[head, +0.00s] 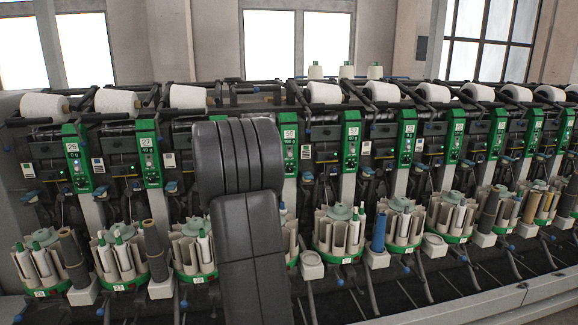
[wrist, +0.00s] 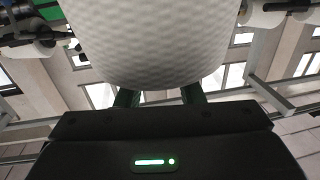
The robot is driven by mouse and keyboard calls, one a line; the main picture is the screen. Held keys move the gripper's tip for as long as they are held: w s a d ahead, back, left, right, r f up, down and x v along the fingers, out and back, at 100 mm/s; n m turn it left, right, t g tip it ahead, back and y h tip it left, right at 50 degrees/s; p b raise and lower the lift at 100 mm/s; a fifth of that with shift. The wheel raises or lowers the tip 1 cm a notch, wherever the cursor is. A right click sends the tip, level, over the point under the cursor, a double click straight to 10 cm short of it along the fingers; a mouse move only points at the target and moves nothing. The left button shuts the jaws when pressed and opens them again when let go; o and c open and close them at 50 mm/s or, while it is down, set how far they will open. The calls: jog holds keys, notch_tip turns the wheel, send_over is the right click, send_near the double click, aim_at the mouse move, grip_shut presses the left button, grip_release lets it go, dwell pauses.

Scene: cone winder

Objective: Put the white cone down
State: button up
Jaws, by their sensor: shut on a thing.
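In the wrist view a large white cone (wrist: 150,45) fills the upper middle, close to the camera. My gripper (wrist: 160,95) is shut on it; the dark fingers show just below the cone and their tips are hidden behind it. In the head view my own dark arm covers the middle of the winder, and neither the gripper nor the held cone shows there. Three white cones (head: 347,72) stand upright on top of the machine, behind the winding row.
The cone winder (head: 350,145) spans the head view, with white cones (head: 325,93) lying along its upper row. Green-based carousels (head: 341,232) with bobbins line the lower front. A grey rail (head: 480,305) runs at the front right. Windows (head: 297,45) are behind.

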jog(key=shift+h, duration=0.3)
jog(key=f, duration=0.5)
jog(key=d+f, duration=0.1)
jog(key=f, duration=0.5)
jog(key=d+f, duration=0.1)
jog(key=f, duration=0.4)
jog(key=shift+w+d+f, duration=0.2)
jog(key=shift+w+f, duration=0.05)
jog(key=s+d+f+m+h, duration=0.1)
jog(key=s+d+f, duration=0.25)
jog(key=f, duration=0.45)
jog(key=s+d+f+m+h, duration=0.1)
jog(key=s+d+f, duration=0.25)
jog(key=f, duration=0.35)
jog(key=s+d+f+h, duration=0.1)
jog(key=s+d+f, duration=0.25)
jog(key=f, duration=0.45)
jog(key=s+d+f+h, duration=0.1)
jog(key=s+d+f, duration=0.1)
jog(key=s, duration=0.3)
jog(key=s+d+f+m, duration=0.1)
jog(key=s+d+f, duration=0.1)
jog(key=s+f, duration=0.3)
jog(key=s+d+f+m+t+h, duration=0.1)
jog(key=s+f, duration=0.3)
jog(key=s, duration=0.2)
jog(key=shift+d+f+h, duration=0.2)
jog(key=shift+d+h, duration=0.1)
jog(key=shift+d, duration=0.1)
